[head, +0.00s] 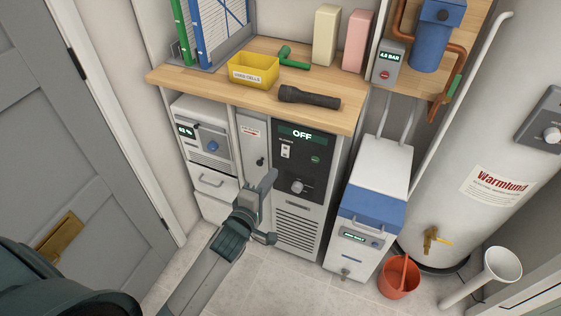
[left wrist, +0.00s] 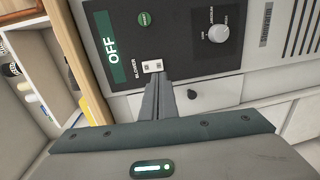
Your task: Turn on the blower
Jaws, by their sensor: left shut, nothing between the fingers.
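The blower unit's black front panel (head: 318,165) has a green-lit display reading OFF (head: 295,133). A small white rocker switch (head: 285,151) sits at the panel's upper left. In the left wrist view the same switch (left wrist: 152,66) shows beside the word BLOWER, with the OFF display (left wrist: 111,48) and a grey knob (left wrist: 218,32) nearby. My left gripper (head: 270,178) is shut and empty in front of the panel, below the switch in the head view. In the left wrist view its fingertips (left wrist: 161,80) are close to the switch; I cannot tell whether they touch. My right gripper is not in view.
A wooden counter (head: 215,84) above holds a yellow bin (head: 253,70) and a black flashlight (head: 309,97). A white unit with a blue band (head: 371,212) stands right of the blower, an orange bucket (head: 398,277) on the floor. A grey door (head: 75,140) is at left.

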